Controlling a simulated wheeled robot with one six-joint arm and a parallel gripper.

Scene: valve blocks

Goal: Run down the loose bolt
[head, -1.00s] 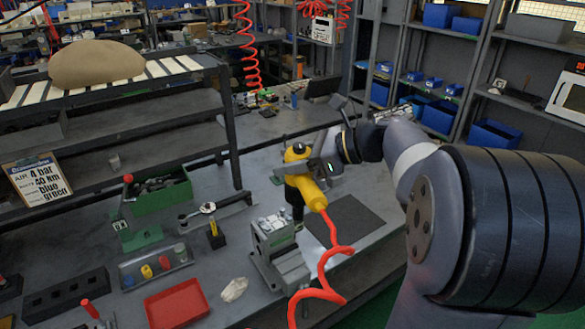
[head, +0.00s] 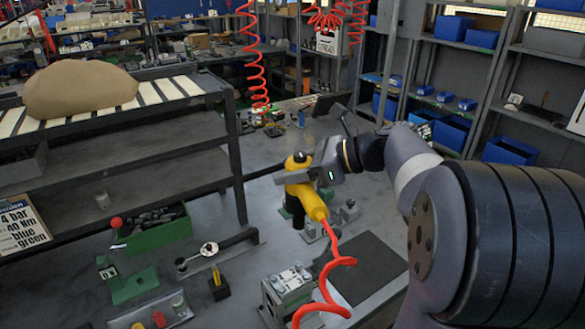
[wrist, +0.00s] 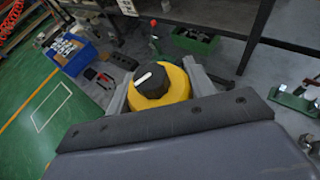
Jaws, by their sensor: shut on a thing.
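My gripper (head: 299,176) is shut on a yellow power tool (head: 313,204). A red coiled hose (head: 335,268) hangs from its handle. In the wrist view, the tool's yellow top (wrist: 172,88) with a black knob and white mark sits between my fingers (wrist: 155,88). The tool is held over the bench, with a dark cylindrical part (head: 298,214) below it. A grey valve block (head: 288,283) stands in the front middle of the head view, nearer than the tool and apart from it. The loose bolt cannot be made out for certain.
A dark mat (head: 368,268) lies right of the block. Small grey blocks (head: 348,211) stand beside the tool. A torque wrench (head: 225,250), a green bin (head: 150,232) and a tray of coloured sockets (head: 150,315) are on the left. A sign (head: 20,228) leans by the shelf.

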